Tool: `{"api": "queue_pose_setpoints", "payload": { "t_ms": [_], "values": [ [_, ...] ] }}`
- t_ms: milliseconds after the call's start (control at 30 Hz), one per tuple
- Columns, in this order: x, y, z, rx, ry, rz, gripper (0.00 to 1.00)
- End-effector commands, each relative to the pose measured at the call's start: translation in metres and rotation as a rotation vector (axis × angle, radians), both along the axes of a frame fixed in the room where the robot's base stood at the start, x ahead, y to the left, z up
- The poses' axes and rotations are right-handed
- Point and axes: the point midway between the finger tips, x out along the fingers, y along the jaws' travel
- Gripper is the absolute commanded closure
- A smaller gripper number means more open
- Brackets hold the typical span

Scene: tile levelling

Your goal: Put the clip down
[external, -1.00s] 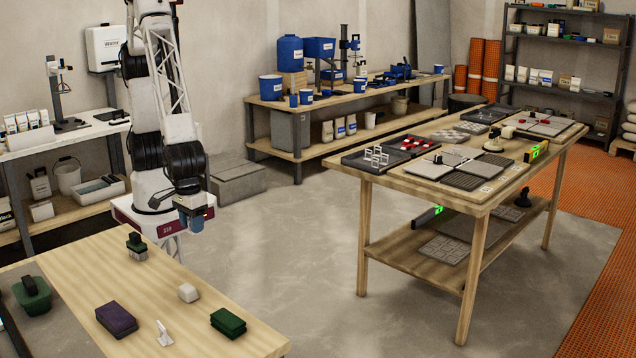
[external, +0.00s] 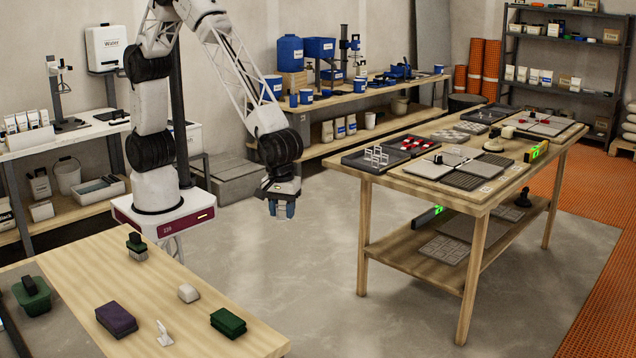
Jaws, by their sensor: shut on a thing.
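My gripper (external: 282,210) points down in mid-air over the grey floor, between the wooden front table and the tiling table. It is shut on the clip, but the clip is too small and too covered by the blue fingers to make out. Several white clips (external: 376,156) stand in the left part of a dark tray (external: 352,163) on the tiling table. Red pieces (external: 414,143) lie in the tray's other part. Grey tiles (external: 475,174) lie to the right of the tray, well apart from my gripper.
The tiling table (external: 400,184) has its near left corner right of my gripper. The front table (external: 75,285) carries a green sponge (external: 228,322), a purple sponge (external: 116,320), a white block (external: 188,292) and a white piece (external: 164,334). Open floor lies below my gripper.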

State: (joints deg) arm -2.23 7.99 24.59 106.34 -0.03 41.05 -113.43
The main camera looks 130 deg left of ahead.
Motion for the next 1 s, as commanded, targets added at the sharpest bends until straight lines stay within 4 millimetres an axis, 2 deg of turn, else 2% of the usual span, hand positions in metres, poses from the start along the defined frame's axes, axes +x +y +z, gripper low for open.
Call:
{"api": "queue_pose_setpoints", "payload": {
  "t_ms": [33, 500, 1000],
  "values": [
    [0.005, 0.014, 0.000, 0.000, 0.000, 0.022, 0.82],
    [0.036, 0.140, 0.003, -0.001, 0.001, 0.206, 0.82],
    [0.042, 0.284, 0.004, -0.001, 0.001, 0.403, 0.82]
  ]
}}
